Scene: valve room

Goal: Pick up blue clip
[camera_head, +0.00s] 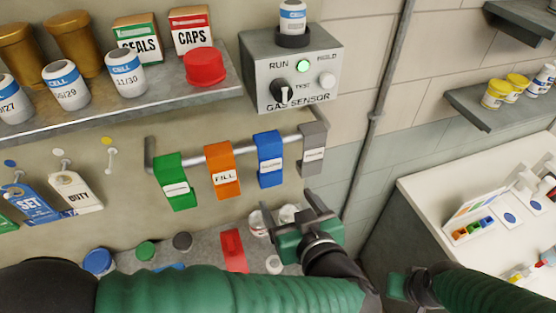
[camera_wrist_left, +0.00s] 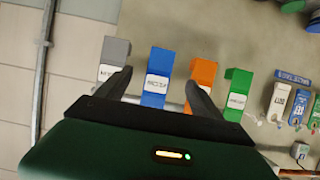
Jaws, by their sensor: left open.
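The blue clip (camera_head: 269,158) hangs on a metal rail, third from the left in the head view, between an orange clip (camera_head: 222,169) and a grey clip (camera_head: 313,148). In the left wrist view the blue clip (camera_wrist_left: 157,77) shows ahead, between the two fingers. My left gripper (camera_head: 302,204) is open and empty, below and a little right of the blue clip in the head view, apart from it. It also shows at the bottom of the left wrist view (camera_wrist_left: 158,85). My right arm shows at the lower right; its jaws cannot be made out clearly.
A green clip (camera_head: 175,182) hangs at the rail's left end. The gas sensor (camera_head: 297,75) is mounted above the rail. A shelf (camera_head: 150,108) with cells and boxes is at upper left. A lower shelf (camera_head: 205,243) holds jars and a red item. A white counter (camera_head: 440,195) stands right.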

